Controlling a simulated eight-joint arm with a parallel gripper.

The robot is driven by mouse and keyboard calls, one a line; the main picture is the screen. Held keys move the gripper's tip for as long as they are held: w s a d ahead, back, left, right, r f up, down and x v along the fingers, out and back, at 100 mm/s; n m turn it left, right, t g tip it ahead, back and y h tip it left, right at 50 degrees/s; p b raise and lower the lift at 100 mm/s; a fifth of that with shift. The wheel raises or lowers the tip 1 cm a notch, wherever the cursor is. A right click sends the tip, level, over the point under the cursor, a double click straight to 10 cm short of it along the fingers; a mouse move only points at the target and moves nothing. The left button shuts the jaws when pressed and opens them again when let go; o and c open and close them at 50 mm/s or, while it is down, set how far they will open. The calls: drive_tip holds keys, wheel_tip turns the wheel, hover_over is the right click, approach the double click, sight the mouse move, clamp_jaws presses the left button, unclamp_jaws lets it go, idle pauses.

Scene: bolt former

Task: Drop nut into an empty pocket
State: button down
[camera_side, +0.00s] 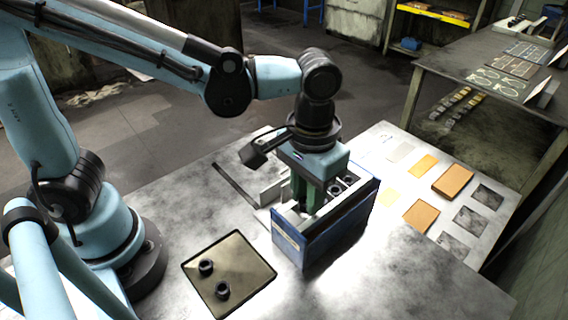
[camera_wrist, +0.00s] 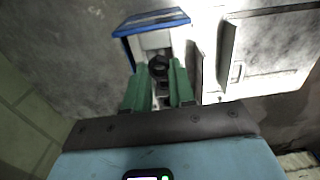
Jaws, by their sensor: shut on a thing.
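My gripper (camera_side: 312,205) points down into the blue-sided box (camera_side: 318,250), its green fingers partly hidden behind the box's front wall. In the wrist view, the fingers (camera_wrist: 159,70) stand a nut's width apart, with a dark nut (camera_wrist: 158,66) between their tips. My gripper is shut on this nut, which the side view hides. Two dark nuts, one (camera_side: 335,188) and another (camera_side: 349,181), show inside the box right of the fingers. Two more nuts, one (camera_side: 206,267) and another (camera_side: 222,291), lie on a square tray (camera_side: 243,249). The pocket beneath the fingers cannot be made out.
A light metal fixture (camera_side: 262,181) stands against the box's back left. Orange blocks (camera_side: 453,180) and flat plates lie on the table at right. The table in front of the box is clear. A second bench (camera_side: 490,75) stands at the back right.

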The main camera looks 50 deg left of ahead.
drive_tip(key=shift+f, duration=0.1)
drive_tip(key=c, duration=0.9)
unclamp_jaws()
drive_tip(key=shift+o, duration=0.2)
wheel_tip(320, 180, up, 12)
drive_tip(key=a+f+t, duration=0.3)
drive_tip(key=a+f, duration=0.1)
drive_tip(key=a, duration=0.4)
drive_tip(key=a+f+t, duration=0.4)
drive_tip(key=a, duration=0.5)
drive_tip(key=shift+w+f, duration=0.2)
drive_tip(key=shift+w, duration=0.15)
